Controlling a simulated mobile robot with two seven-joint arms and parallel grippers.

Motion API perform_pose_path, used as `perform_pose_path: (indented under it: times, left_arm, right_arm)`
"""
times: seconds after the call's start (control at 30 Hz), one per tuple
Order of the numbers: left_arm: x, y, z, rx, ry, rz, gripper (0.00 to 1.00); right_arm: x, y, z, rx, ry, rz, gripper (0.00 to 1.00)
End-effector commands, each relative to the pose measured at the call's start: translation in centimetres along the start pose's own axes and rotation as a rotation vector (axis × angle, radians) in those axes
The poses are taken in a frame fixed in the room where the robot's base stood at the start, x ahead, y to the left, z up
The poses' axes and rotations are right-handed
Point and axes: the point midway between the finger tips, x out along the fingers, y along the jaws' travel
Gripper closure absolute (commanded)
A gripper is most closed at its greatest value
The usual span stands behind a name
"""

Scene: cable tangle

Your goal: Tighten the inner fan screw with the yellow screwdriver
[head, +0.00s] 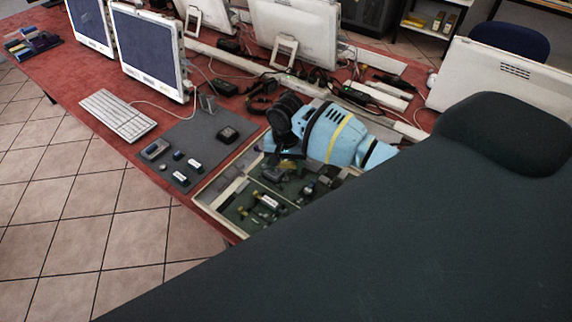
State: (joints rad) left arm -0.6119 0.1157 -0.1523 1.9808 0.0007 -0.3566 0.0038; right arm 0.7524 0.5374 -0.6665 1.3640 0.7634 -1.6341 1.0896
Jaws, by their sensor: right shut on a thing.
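My right gripper (283,148), dark at the end of my light blue arm with a yellow band, is over the back left part of an open case (218,206) with a green floor. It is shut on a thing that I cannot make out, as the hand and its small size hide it. Small dark parts and a few yellow bits (243,210) lie in the case, in front of the gripper. I cannot tell the inner fan screw or the yellow screwdriver among them. My left gripper is not in view.
A grey mat (195,133) with several small dark items lies left of the case. A white keyboard (118,114), monitors (150,50) and cables stand around on the red table (60,80). A large dark shape hides the lower right.

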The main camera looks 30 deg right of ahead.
Motion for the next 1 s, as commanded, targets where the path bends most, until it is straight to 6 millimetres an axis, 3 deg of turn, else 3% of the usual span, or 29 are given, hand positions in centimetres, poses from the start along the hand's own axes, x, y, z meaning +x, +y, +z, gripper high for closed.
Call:
perform_pose_path:
  times: [0.17, 0.53, 1.0]
  left_arm:
    - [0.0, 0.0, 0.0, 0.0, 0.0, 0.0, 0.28]
    - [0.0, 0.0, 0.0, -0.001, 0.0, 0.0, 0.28]
    - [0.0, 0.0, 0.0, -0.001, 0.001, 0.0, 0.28]
  right_arm:
    - [0.0, 0.0, 0.0, 0.043, 0.0, -0.001, 0.66]
    - [0.0, -0.2, 0.1, 0.482, -0.001, -0.001, 0.66]
    - [-1.8, -0.2, 0.0, 0.474, 0.001, -0.003, 0.66]
